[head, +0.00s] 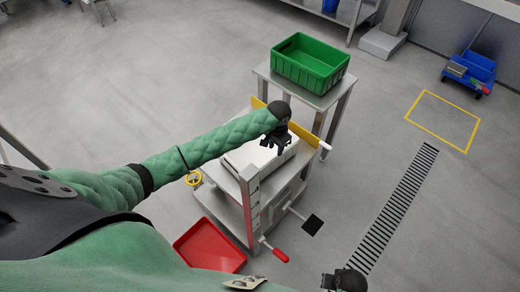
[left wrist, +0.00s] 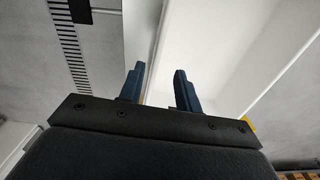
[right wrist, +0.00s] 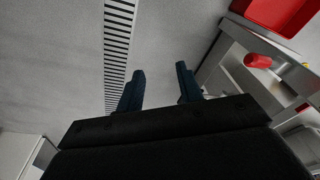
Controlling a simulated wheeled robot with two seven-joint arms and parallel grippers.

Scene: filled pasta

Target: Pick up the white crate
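The white crate (head: 238,161) sits on the metal cart in the head view, partly hidden by my left arm and gripper. My left gripper (head: 275,147) is over the crate's far right part. In the left wrist view its two fingers (left wrist: 160,76) are apart, and the crate's pale wall and inside (left wrist: 207,45) fill the view behind them. The crate's rim appears between the fingers; I cannot tell whether they touch it. My right gripper (head: 343,281) is low at the bottom of the head view. In the right wrist view its fingers (right wrist: 159,76) are apart and empty.
A green crate (head: 310,64) stands on a metal table behind the cart (head: 234,213). A red crate (head: 210,247) is on the floor at the cart's near left. A red handle (head: 275,252) sticks out from the cart.

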